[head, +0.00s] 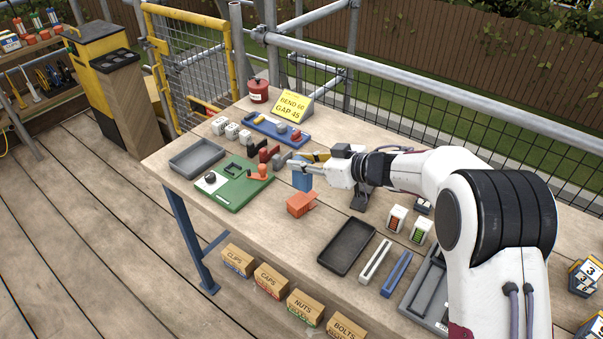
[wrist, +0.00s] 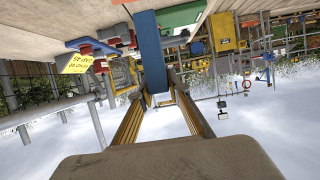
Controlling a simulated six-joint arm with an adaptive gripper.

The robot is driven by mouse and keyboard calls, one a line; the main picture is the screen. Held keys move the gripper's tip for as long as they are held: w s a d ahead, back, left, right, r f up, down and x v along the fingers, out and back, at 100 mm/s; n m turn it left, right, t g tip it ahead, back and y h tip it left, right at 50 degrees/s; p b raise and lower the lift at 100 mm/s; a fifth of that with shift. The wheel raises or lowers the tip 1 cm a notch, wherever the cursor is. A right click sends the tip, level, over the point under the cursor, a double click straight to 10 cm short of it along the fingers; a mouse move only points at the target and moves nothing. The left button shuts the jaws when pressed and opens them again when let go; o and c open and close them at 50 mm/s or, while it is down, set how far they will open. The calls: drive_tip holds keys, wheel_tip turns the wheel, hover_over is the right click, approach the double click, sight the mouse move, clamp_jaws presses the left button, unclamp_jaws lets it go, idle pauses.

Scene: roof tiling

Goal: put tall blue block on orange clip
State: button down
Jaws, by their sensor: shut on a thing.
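The tall blue block (head: 302,181) is held upright in my gripper (head: 302,162), which is shut on its upper part. In the wrist view the blue block (wrist: 150,52) stands between the two yellow-edged fingers (wrist: 157,100). The orange clip (head: 300,204) appears as a boxy orange piece on the table, just in front of and below the blue block in the head view. The block looks apart from it, and its lower end seems above the table, though the exact gap is hard to tell.
A green board (head: 235,192) with an orange-red piece (head: 262,172) lies left of the block. A blue tray (head: 277,130) and a yellow sign (head: 293,106) stand behind. A black tray (head: 346,248) lies in front at right. Bare tabletop surrounds the orange clip.

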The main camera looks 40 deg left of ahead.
sight(310, 174)
drive_tip(key=shift+f, duration=0.1)
drive_tip(key=shift+f, duration=1.85)
drive_tip(key=shift+f, duration=0.1)
drive_tip(key=c, duration=1.9)
unclamp_jaws()
drive_tip(key=shift+d, duration=0.1)
drive_tip(key=shift+v, duration=0.75)
drive_tip(key=v, duration=1)
drive_tip(key=shift+d, duration=0.15)
